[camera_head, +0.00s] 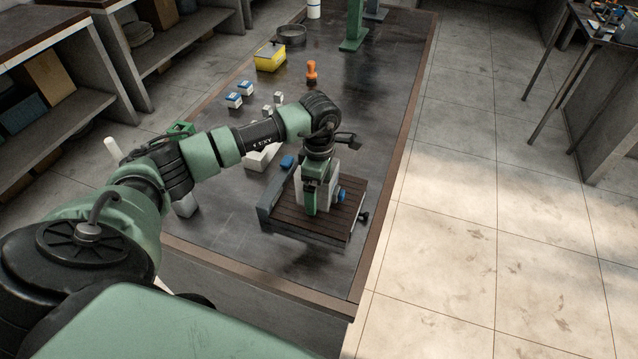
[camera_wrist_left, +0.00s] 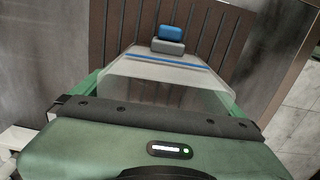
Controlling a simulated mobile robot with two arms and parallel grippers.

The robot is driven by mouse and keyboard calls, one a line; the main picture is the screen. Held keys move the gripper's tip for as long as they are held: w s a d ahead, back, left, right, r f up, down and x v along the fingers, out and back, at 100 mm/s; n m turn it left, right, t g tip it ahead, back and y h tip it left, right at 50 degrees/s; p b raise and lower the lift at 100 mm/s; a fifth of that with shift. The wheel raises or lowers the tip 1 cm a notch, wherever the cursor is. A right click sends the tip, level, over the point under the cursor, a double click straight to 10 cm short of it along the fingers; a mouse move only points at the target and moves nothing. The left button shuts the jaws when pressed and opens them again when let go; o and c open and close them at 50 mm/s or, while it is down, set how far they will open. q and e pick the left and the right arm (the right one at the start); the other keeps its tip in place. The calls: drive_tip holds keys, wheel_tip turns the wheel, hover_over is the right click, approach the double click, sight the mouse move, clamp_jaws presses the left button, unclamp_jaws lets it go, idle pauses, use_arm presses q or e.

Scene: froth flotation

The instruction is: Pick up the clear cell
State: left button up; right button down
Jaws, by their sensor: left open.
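The clear cell (camera_wrist_left: 165,72) is a translucent box with a blue line across it, on a brown slatted platform (camera_wrist_left: 110,25). In the head view the pale cell (camera_head: 329,187) stands on the slatted platform (camera_head: 283,215), partly hidden by my left gripper (camera_head: 311,198). My left gripper is open and points down at the cell. In the left wrist view its green fingers show at the left and right sides of the cell; whether they touch it I cannot tell. My right gripper is not in view.
A blue-and-grey block (camera_wrist_left: 170,38) is beside the cell's far side. On the dark bench (camera_head: 225,215) are a yellow box (camera_head: 270,58), an orange-topped item (camera_head: 311,71), small blue-and-white boxes (camera_head: 233,100) and a green stand (camera_head: 354,28).

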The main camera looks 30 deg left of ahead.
use_arm(q)
drive_tip(key=c, duration=1.6)
drive_tip(key=shift+c, duration=0.4)
drive_tip(key=shift+w+r, duration=0.1)
drive_tip(key=shift+r, duration=0.1)
